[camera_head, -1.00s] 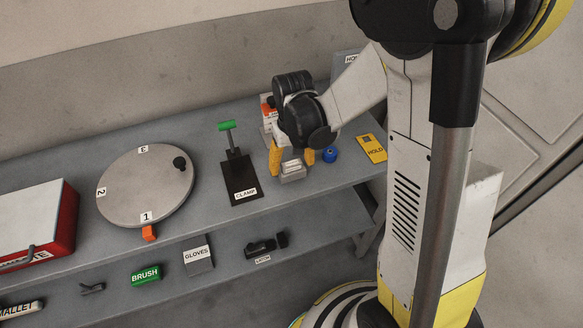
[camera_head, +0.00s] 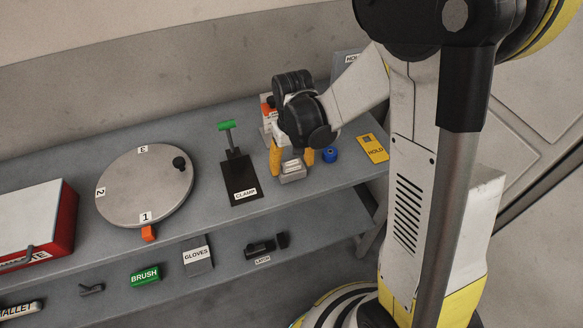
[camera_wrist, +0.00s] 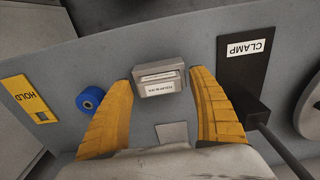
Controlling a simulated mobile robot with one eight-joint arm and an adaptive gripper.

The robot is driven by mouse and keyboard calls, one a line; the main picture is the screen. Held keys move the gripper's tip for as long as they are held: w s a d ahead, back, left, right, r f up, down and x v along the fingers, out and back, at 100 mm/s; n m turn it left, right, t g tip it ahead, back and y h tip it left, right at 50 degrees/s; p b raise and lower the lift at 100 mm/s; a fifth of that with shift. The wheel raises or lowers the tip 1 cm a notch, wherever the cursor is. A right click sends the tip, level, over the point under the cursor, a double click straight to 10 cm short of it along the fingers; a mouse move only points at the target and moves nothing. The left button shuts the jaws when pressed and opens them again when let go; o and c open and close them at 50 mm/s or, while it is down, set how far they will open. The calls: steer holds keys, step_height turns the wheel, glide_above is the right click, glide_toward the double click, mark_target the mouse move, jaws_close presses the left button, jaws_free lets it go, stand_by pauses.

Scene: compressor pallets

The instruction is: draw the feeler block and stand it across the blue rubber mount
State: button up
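The feeler block appears to be the small grey block (camera_head: 293,171) with pale labels, on the bench below my gripper (camera_head: 292,158); the lettering is too small to read surely. In the wrist view the block (camera_wrist: 158,85) sits between the tips of my two yellow fingers (camera_wrist: 160,78). The fingers are spread, one on each side of it, very near its ends; I cannot tell whether they touch. The blue rubber mount (camera_head: 329,155) is a short blue cylinder just right of my gripper. In the wrist view the mount (camera_wrist: 90,98) lies left of the left finger.
A yellow HOLD card (camera_head: 373,149) lies right of the mount. The black CLAMP stand (camera_head: 241,180) with a green-topped lever is left of my gripper. A round numbered turntable (camera_head: 143,187) is farther left. An orange-and-white item (camera_head: 267,112) stands behind the gripper.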

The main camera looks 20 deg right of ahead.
mark_target(292, 163)
steer(key=c, duration=1.2)
steer(key=shift+r, duration=0.15)
steer(key=shift+s+r+p, duration=0.1)
steer(key=shift+r+p, duration=2.05)
steer(key=shift+r, duration=0.7)
steer(key=shift+r, duration=0.3)
